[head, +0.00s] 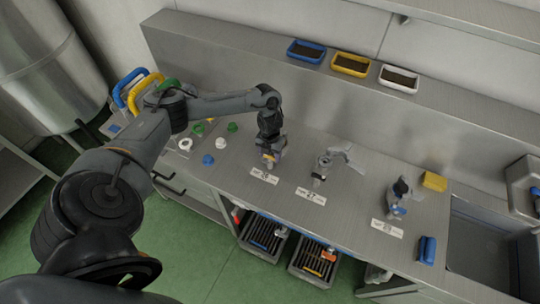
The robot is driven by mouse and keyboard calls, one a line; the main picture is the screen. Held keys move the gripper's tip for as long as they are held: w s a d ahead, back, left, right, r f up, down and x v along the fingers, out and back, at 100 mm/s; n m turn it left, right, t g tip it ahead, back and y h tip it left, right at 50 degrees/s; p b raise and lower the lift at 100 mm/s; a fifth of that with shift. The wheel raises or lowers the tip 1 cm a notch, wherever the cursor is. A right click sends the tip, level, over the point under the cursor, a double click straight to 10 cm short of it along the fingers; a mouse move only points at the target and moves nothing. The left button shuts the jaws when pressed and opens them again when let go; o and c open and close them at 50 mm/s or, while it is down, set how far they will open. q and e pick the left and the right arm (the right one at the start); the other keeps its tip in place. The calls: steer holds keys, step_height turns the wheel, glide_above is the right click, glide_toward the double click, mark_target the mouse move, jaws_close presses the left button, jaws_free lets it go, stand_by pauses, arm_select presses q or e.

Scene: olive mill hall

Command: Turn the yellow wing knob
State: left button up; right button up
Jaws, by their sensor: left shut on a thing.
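The yellow wing knob (268,157) shows as a small yellow patch at the counter's front, behind the first white label. My left gripper (270,149) reaches down over it from above and is shut on it. The fingers hide most of the knob, so its angle cannot be told. My right gripper is not in view.
A grey-handled valve (325,163) and a blue-handled valve (398,200) stand to the right along the counter (350,210). A yellow block (434,181) and a blue item (427,249) lie near the sink (485,250). Small caps lie left of the gripper.

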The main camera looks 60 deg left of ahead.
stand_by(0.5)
arm_select(q)
steer(key=o, duration=1.1)
steer(key=shift+c, duration=0.2)
steer(key=shift+r, duration=0.1)
step_height(320, 180, up, 11)
steer(key=p, duration=0.2)
steer(key=shift+f, duration=0.2)
